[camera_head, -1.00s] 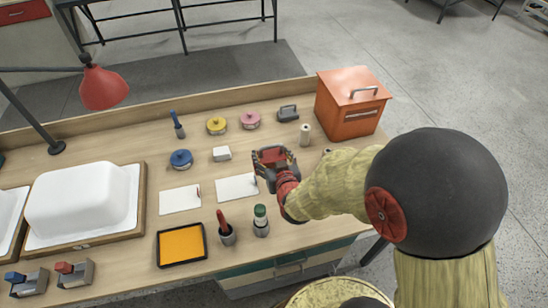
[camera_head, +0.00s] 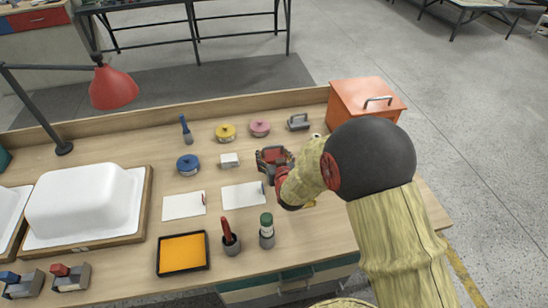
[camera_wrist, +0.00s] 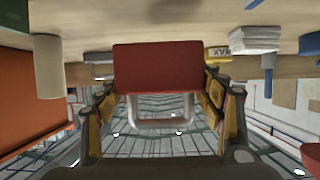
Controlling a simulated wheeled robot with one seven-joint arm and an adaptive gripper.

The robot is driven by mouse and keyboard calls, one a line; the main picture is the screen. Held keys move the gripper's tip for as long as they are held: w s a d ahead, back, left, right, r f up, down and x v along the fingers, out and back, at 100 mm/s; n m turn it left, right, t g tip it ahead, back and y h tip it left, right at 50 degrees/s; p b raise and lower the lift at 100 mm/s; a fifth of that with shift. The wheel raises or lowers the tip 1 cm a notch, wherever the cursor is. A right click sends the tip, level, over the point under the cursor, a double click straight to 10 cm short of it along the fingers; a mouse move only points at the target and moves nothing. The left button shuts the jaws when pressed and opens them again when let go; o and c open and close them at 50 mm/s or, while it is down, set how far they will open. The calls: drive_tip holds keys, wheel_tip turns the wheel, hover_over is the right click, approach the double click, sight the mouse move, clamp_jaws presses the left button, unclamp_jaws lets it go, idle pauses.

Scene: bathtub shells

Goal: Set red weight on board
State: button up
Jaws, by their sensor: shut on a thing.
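The red weight (camera_wrist: 157,68), a red block with a pale metal handle, is between my gripper's fingers (camera_wrist: 165,110) in the wrist view. My gripper (camera_head: 274,160) is shut on it, above the right half of the bench in the head view; the fingers partly hide the weight there. Two flat white boards lie on the bench: the right one (camera_head: 243,196) is just below and left of my gripper, the left one (camera_head: 184,206) farther left. A wooden board (camera_head: 145,205) carries a large white tub shell (camera_head: 85,200) at the left. I cannot tell which board is meant.
Blue (camera_head: 188,165), yellow (camera_head: 225,133) and pink (camera_head: 260,128) round tins, a white block (camera_head: 229,160) and a grey handled block (camera_head: 298,122) stand nearby. An orange box (camera_head: 365,100) is at the back right. A yellow tray (camera_head: 182,254) and two cups with tools are in front.

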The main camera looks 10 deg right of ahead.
sight(273, 160)
drive_tip(key=shift+w+f, duration=0.1)
drive_tip(key=shift+w, duration=0.35)
drive_tip(key=shift+f+b, duration=0.9)
drive_tip(key=shift+f, duration=0.55)
drive_tip(key=o, duration=2.1)
drive_tip(key=shift+s+f, duration=0.25)
drive_tip(key=shift+f, duration=0.05)
drive_tip(key=shift+c, duration=0.2)
drive_tip(key=shift+o, duration=0.2)
